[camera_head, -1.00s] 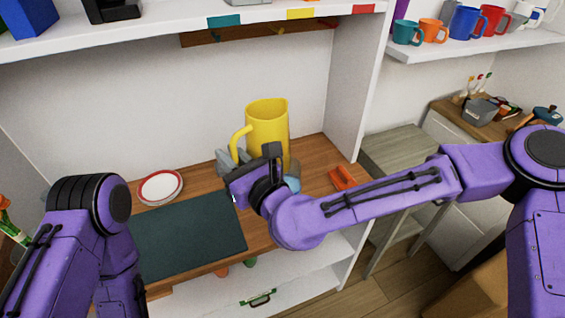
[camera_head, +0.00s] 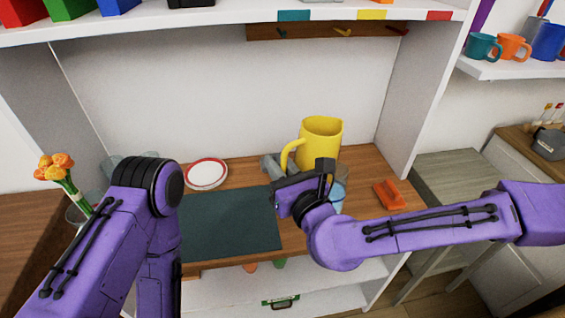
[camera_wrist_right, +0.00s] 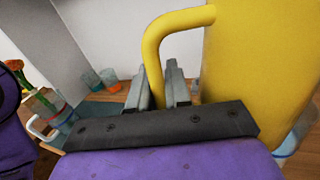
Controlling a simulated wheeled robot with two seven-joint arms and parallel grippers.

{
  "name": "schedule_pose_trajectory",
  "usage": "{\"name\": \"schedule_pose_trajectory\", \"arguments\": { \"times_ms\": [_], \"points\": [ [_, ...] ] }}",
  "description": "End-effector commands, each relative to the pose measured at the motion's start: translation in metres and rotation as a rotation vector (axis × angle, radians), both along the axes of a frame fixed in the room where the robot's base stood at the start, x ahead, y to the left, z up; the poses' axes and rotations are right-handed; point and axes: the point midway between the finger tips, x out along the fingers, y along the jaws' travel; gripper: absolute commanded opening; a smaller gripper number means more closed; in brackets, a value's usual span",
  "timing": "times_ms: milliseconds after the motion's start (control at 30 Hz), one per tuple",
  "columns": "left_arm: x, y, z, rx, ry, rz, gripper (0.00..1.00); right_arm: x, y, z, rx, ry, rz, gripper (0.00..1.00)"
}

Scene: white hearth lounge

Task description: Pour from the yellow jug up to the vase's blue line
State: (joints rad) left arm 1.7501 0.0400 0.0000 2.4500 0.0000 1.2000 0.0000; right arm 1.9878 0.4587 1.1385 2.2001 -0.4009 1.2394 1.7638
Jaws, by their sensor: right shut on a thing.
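The yellow jug (camera_head: 322,138) is upright at the back of the wooden worktop. My right gripper (camera_head: 272,166) is shut on its handle; the right wrist view shows both grey fingers (camera_wrist_right: 164,88) around the handle (camera_wrist_right: 158,45). Whether the jug touches the worktop is hidden by my right wrist. A clear vase (camera_head: 77,212) with orange flowers (camera_head: 55,167) stands at the far left, partly behind my left arm. I cannot make out its blue line in the head view. My left arm enters from the left, but its gripper is not visible.
A dark mat (camera_head: 230,220) and a red-rimmed plate (camera_head: 206,173) lie on the worktop (camera_head: 365,165). A bluish clear container (camera_head: 338,196) is close to the jug, behind my wrist. An orange item (camera_head: 389,195) lies to the right. A shelf (camera_head: 220,22) hangs above.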

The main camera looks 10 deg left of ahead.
Motion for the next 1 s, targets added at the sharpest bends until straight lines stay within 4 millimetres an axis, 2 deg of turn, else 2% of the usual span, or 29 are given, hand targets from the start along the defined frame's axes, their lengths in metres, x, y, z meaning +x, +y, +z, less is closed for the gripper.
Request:
{"name": "schedule_pose_trajectory", "arguments": {
  "times_ms": [333, 1000],
  "points": [
    [0.000, 0.000, 0.014, 0.000, 0.000, 0.000, 0.98, -0.005, 0.005, 0.012, 0.076, 0.068, 0.001, 0.00],
    [0.000, 0.000, -0.006, 0.000, 0.000, 0.000, 0.98, -0.005, 0.006, -0.015, 0.107, 0.097, 0.001, 0.00]
  ]
}}
